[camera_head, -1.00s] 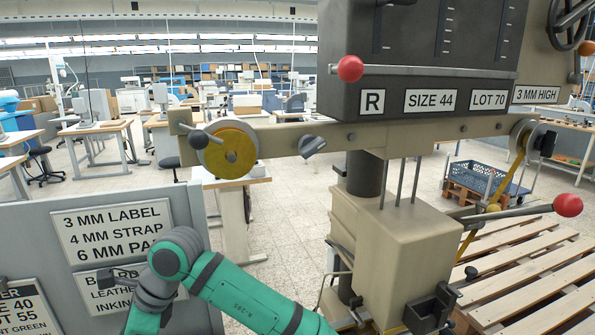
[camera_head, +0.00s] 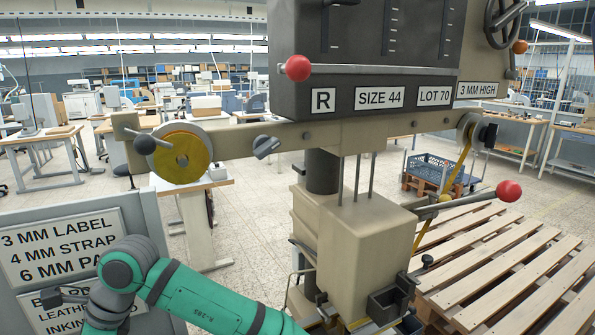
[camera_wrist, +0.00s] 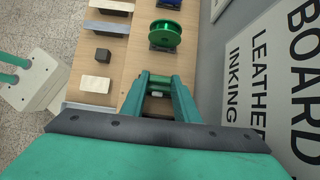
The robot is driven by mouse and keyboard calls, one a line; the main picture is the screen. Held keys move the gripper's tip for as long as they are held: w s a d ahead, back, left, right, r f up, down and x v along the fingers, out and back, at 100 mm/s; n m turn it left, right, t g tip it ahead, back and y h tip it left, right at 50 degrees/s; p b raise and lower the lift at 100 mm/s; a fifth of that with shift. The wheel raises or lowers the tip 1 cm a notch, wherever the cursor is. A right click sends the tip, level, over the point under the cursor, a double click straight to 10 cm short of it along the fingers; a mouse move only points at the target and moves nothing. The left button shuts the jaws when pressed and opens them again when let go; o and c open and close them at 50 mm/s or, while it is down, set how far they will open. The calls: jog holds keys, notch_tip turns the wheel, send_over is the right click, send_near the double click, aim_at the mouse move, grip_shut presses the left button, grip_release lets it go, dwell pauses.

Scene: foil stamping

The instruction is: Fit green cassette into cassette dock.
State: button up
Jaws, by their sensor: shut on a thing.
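In the wrist view, my gripper (camera_wrist: 158,80) has its two teal fingers close together around a small green piece. It looks like the green cassette, but the fingers hide most of its shape. In the head view my green arm crosses the lower left, and its gripper end is out of that picture. The beige stamping machine stands right of the arm. A dark open-topped bracket (camera_head: 390,302) is on its lower front; it may be the cassette dock, but I cannot tell for sure.
In the wrist view, a green spool (camera_wrist: 165,37) and a blue spool (camera_wrist: 168,3) stand on a wooden bench beside several small blocks. A grey sign panel (camera_wrist: 228,75) rises close on the right. Red-knobbed levers (camera_head: 508,191) stick out from the machine; a wooden pallet (camera_head: 520,270) lies right.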

jog(key=shift+r, duration=2.85)
jog(key=shift+a, duration=0.1)
